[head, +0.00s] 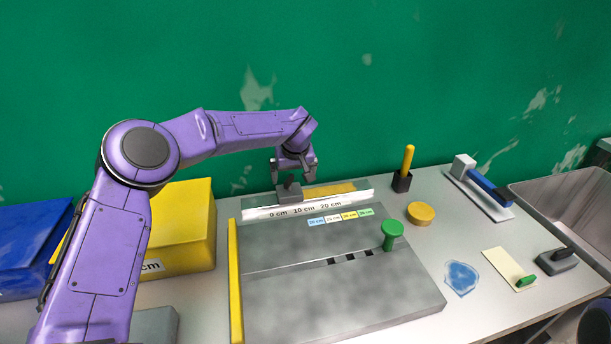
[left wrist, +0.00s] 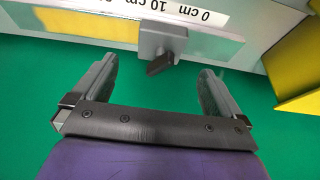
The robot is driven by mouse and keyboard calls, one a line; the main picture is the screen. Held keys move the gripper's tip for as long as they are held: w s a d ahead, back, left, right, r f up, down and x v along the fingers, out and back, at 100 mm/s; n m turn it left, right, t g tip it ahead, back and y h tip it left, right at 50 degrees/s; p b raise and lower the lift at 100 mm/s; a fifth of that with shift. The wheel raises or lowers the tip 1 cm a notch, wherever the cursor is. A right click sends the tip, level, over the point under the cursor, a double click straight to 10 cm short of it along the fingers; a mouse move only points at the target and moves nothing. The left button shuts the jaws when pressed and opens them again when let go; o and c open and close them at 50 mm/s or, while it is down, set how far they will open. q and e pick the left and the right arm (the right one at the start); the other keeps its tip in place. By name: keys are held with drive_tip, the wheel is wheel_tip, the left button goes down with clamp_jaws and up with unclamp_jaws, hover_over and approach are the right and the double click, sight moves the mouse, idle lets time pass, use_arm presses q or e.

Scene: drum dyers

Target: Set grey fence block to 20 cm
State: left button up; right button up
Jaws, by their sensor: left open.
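The grey fence block (head: 289,192) sits on the rail (head: 345,189) behind the scale strip (head: 357,198), near the 0 cm and 10 cm marks and left of 20 cm. In the left wrist view the block (left wrist: 163,38) has a dark tab (left wrist: 166,63) sticking out toward my fingers. My left gripper (head: 295,174) is open just above and behind the block. In the left wrist view the open fingers (left wrist: 157,66) stand to either side of the tab, with gaps. My right gripper is not in view.
A grey board (head: 300,290) with a yellow left edge (head: 236,280) and a green knob (head: 391,234) lies in front. A yellow box (head: 185,220) stands left. A black holder with a yellow stick (head: 407,160) and a yellow disc (head: 420,213) stand right. The green wall is close behind.

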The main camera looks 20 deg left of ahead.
sight(291, 191)
use_arm(q)
drive_tip(key=x, duration=0.1)
drive_tip(key=p+x, duration=0.1)
drive_tip(key=x, duration=0.1)
drive_tip(key=s+x, duration=0.1)
drive_tip(key=x, duration=0.1)
drive_tip(key=shift+a+f+p, duration=0.1)
drive_tip(key=shift+a+p, duration=0.25)
drive_tip(key=w+f, duration=0.1)
drive_tip(key=f, duration=0.2)
drive_tip(key=w+f, duration=0.1)
drive_tip(key=shift+w+a+f, duration=0.2)
drive_tip(key=shift+w+f, duration=0.05)
drive_tip(key=shift+w, duration=0.1)
drive_tip(key=shift+w+a+f, duration=0.1)
drive_tip(key=shift+f, duration=0.05)
drive_tip(key=shift+s+a+r, duration=0.1)
drive_tip(key=shift+s+r, duration=0.2)
drive_tip(key=shift+s, duration=0.1)
drive_tip(key=c, duration=1.3)
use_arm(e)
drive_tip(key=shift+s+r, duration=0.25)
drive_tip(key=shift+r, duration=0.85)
